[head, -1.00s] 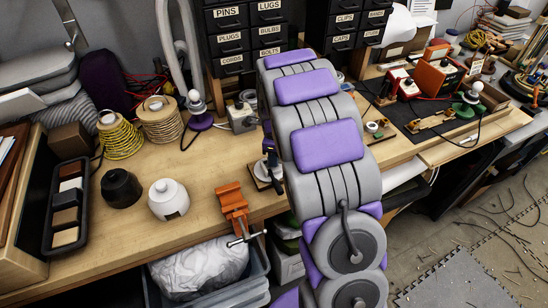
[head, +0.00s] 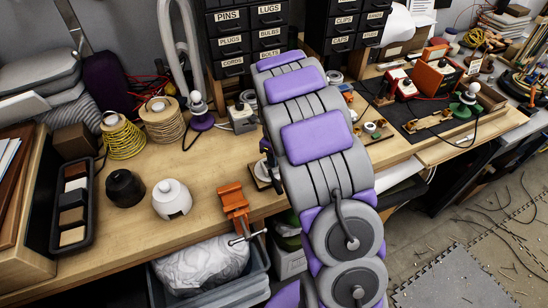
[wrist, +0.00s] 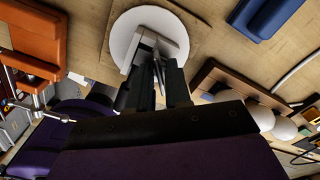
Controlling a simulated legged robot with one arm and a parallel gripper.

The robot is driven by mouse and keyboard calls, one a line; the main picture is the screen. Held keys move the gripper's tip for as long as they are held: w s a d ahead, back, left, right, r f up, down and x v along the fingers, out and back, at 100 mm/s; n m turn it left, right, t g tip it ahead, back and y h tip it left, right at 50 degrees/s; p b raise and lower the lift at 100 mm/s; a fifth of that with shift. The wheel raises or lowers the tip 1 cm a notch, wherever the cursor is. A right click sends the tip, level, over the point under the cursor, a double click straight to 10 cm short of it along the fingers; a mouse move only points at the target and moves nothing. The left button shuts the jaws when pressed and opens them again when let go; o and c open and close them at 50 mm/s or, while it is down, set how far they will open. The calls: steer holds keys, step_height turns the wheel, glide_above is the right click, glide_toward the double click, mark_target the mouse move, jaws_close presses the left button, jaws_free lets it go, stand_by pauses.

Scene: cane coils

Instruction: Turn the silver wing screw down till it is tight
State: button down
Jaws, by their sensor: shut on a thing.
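In the wrist view my gripper (wrist: 158,62) reaches to a round white disc (wrist: 122,42) on a light wooden board (wrist: 200,22). Its two dark fingers are shut on a small greyish piece, the silver wing screw (wrist: 154,48), at the disc. The fingers and shadow hide much of the screw, so I cannot tell how far down it sits.
An orange vise (head: 233,198) sits at the bench's front edge, with a white pot (head: 171,199) and a black pot (head: 125,188) to its left. In the wrist view a blue block (wrist: 268,14) and several white bulbs (wrist: 284,128) lie to the right.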

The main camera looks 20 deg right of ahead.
steer(key=c, duration=1.2)
jaws_free()
steer(key=shift+w, duration=0.1)
steer(key=shift+c, duration=0.2)
steer(key=shift+r, duration=0.15)
steer(key=shift+r+p, duration=2)
steer(key=shift+r, duration=1.2)
steer(key=shift+f, duration=0.1)
steer(key=shift+c, duration=0.4)
steer(key=shift+b, duration=0.4)
steer(key=b, duration=0.2)
steer(key=shift+w+a+f+b, duration=0.1)
steer(key=shift+w+a+b, duration=0.1)
steer(key=shift+b, duration=0.1)
steer(key=shift+s+b, duration=0.15)
steer(key=shift+b, duration=0.4)
